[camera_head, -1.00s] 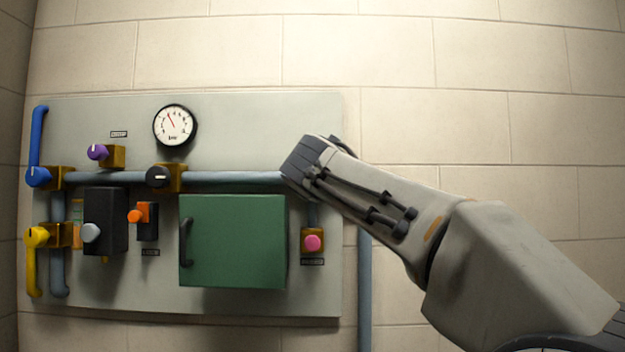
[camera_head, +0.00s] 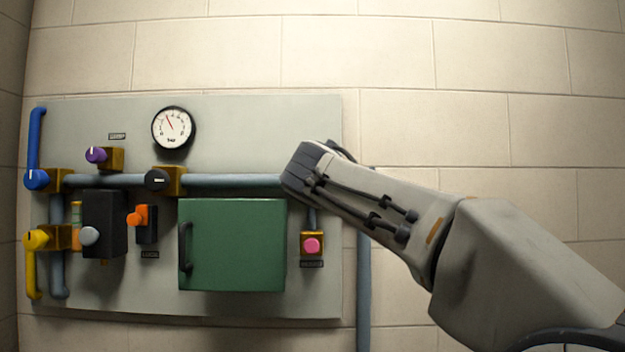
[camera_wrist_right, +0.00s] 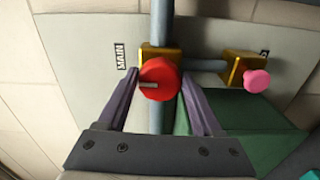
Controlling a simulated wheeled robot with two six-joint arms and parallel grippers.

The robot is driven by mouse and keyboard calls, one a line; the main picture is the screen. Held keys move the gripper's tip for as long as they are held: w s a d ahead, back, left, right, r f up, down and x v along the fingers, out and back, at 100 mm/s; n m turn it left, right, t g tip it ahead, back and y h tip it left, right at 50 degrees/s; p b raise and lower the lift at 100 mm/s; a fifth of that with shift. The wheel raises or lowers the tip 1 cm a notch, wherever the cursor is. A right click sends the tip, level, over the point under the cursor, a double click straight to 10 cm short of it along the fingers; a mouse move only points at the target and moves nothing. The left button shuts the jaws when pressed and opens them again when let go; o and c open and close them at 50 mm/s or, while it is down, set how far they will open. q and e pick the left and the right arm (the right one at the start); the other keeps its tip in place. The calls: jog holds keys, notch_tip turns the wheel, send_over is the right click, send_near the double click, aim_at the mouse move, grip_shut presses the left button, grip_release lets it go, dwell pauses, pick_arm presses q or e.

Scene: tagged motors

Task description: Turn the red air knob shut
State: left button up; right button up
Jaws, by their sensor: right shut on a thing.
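The red air knob (camera_wrist_right: 161,79) shows in the right wrist view on a brass valve block (camera_wrist_right: 160,52) on the grey pipe. A pale mark on the knob's face points left in that view. My right gripper (camera_wrist_right: 160,75) has its purple-grey fingers on both sides of the knob and is shut on it. In the head view the knob is hidden behind my right wrist (camera_head: 308,170), at the right end of the horizontal pipe. My left gripper is in neither view.
The grey panel (camera_head: 250,125) carries a pressure gauge (camera_head: 173,127), a green box (camera_head: 232,247), a pink button (camera_head: 312,245), a black knob (camera_head: 158,181), and blue, yellow, purple and orange controls at left. A MAIN label (camera_wrist_right: 121,58) sits beside the red knob's valve.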

jog(key=shift+n, duration=0.4)
jog(key=o, duration=1.3)
jog(key=shift+o, duration=0.2)
jog(key=s+b, duration=0.5)
jog(key=s, duration=0.5)
jog(key=shift+s, duration=0.25)
